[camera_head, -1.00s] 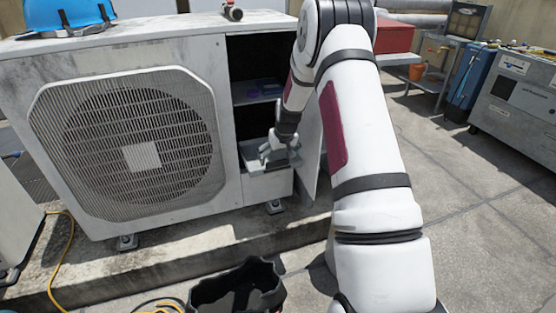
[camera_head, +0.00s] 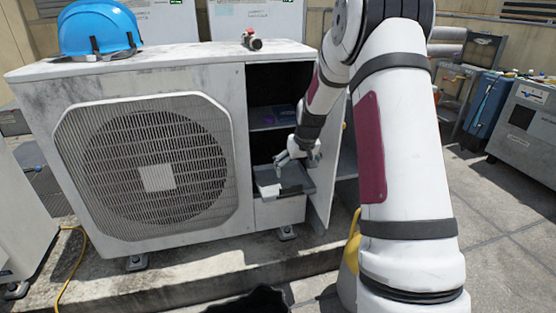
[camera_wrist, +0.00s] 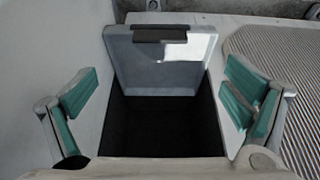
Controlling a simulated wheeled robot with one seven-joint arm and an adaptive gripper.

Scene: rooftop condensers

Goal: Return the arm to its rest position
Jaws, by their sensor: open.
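My arm (camera_head: 400,150) reaches forward to the open bay of the condenser unit (camera_head: 240,85). My gripper (camera_head: 297,158) is in front of that bay, above a grey tray-like compartment (camera_head: 292,190) low in it. In the wrist view, my gripper (camera_wrist: 163,95) has its teal-padded fingers spread wide with nothing between them. Beyond them is a grey panel (camera_wrist: 150,70) with a dark handle-like strip and a bright white patch, above a dark hollow. The fingers look apart from it.
The bay's open door (camera_head: 322,195) stands close to the right of my gripper. A blue helmet (camera_head: 98,30) and a small valve-like part (camera_head: 251,40) are on the unit's top. A dark bin (camera_head: 250,302) is at the bottom edge. Paved floor (camera_head: 500,215) is open at right.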

